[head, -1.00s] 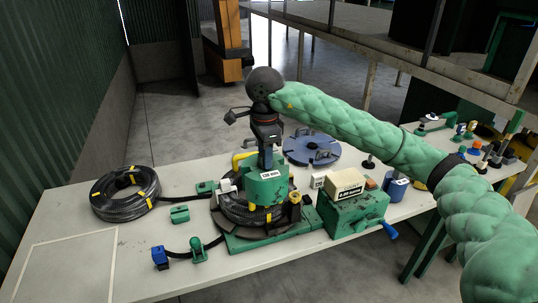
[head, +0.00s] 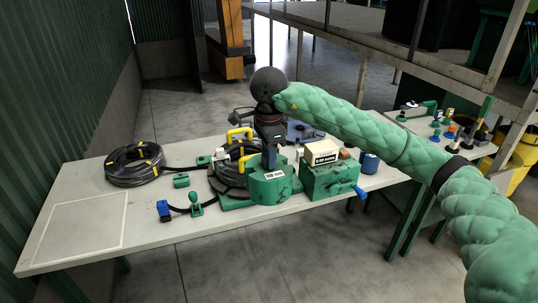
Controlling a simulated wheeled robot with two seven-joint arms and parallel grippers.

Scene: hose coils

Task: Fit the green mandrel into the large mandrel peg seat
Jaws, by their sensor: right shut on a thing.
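The green mandrel (head: 270,188), a thick cylinder with a white size label, hangs upright under my right gripper (head: 268,158). The gripper is shut on its top. In the picture the mandrel covers the right part of the coiling stand (head: 236,204), which has a green base and a black hose coil (head: 222,178). I cannot tell whether the mandrel touches the stand. I cannot pick out the large mandrel peg seat. My left gripper is not in view.
A green box (head: 328,184) with a cream labelled block (head: 322,153) and blue handle stands right of the mandrel. A blue disc (head: 304,131) lies behind. A loose hose coil (head: 135,165) is at left. The table's front left (head: 80,230) is clear.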

